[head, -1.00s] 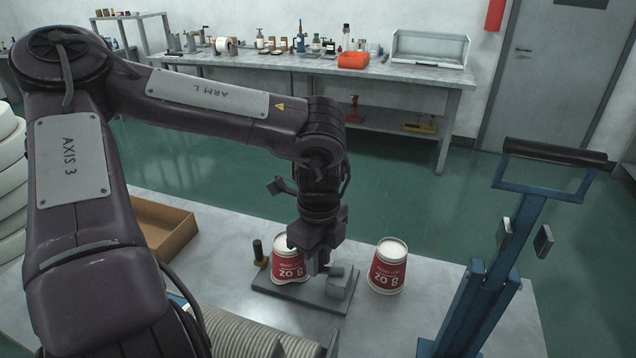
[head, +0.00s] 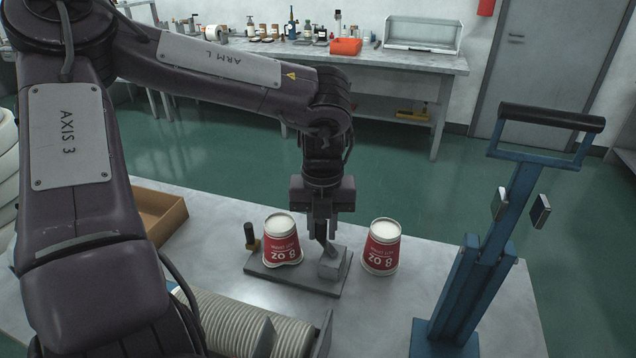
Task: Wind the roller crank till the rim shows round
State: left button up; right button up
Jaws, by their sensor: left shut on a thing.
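A red-and-white paper cup (head: 281,243) marked "8 oz" stands upside-down on the grey plate (head: 275,275) of the roller fixture. Its white lower edge looks uneven; how round the rim is, I cannot tell. A grey block (head: 333,264) sits on the plate's right side. My left gripper (head: 321,235) points down just above and behind this block, right of the cup. It is shut on a thin dark part that looks like the crank; the fingers mostly hide it. My right gripper is out of view.
A second upside-down red cup (head: 381,249) stands right of the plate. A black-handled tool (head: 250,237) is at the plate's left. A cardboard box (head: 160,214), a ribbed grey stack (head: 225,322) and a blue post with a black handle (head: 487,262) border the work area.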

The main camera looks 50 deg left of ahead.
pick_arm(q)
jog(key=m, duration=0.3)
jog(key=w+d+m, duration=0.1)
jog(key=m, duration=0.1)
jog(key=shift+w+f+m, duration=0.1)
jog(key=shift+f+m, duration=0.15)
jog(key=shift+m, duration=0.05)
jog(key=shift+w+d+m, duration=0.25)
jog(key=shift+m, duration=0.75)
jog(key=shift+w+d+m, duration=0.2)
jog(key=shift+d+m, duration=0.05)
jog(key=shift+m, duration=0.75)
jog(key=o, duration=0.7)
jog(key=shift+o, duration=0.9)
jog(key=shift+s+a+r, duration=0.1)
jog(key=shift+a+r, duration=0.05)
jog(key=shift+r, duration=0.1)
